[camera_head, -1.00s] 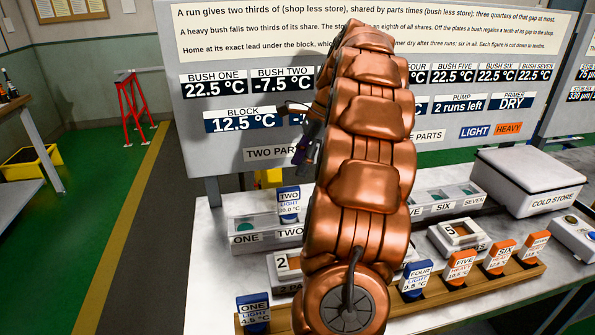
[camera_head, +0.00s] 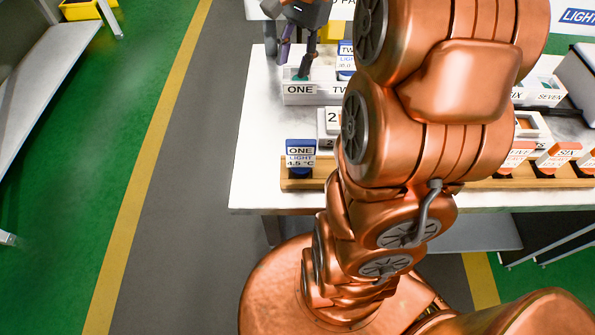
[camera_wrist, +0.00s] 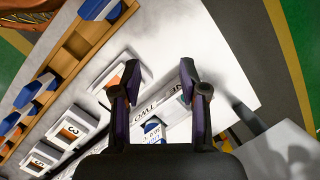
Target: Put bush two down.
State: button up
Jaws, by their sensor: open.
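Bush two (camera_head: 345,58) is a blue block with a white label, standing upright at compartment TWO of the pale tray (camera_head: 312,99). My arm partly hides it in the head view. My gripper (camera_head: 294,68) is open at compartment ONE, to the left of bush two, with its fingers pointing down. In the wrist view the open fingers (camera_wrist: 158,75) are wide apart with nothing clasped. Bush two shows low between them (camera_wrist: 153,129), with its lower end close to the gripper body. I cannot tell whether a finger touches the tray.
Bush one (camera_head: 300,155) stands in the wooden rack (camera_head: 295,183) at the front of the white table (camera_head: 256,150). A pale block marked 2 (camera_head: 331,122) sits between rack and tray. Orange bushes (camera_head: 557,153) stand farther right. The table's left strip is clear.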

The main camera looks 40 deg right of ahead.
jog(key=s+a+f+n+g+h, duration=0.1)
jog(key=s+a+f+n, duration=0.4)
jog(key=s, duration=0.5)
jog(key=s+a+f+n+g+h, duration=0.1)
jog(key=s+a+f+n, duration=0.3)
jog(key=s+a+n, duration=0.5)
jog(key=shift+s+a+f+n+h, duration=0.15)
jog(key=shift+s+f+n+h, duration=0.25)
jog(key=shift+n+h, duration=0.2)
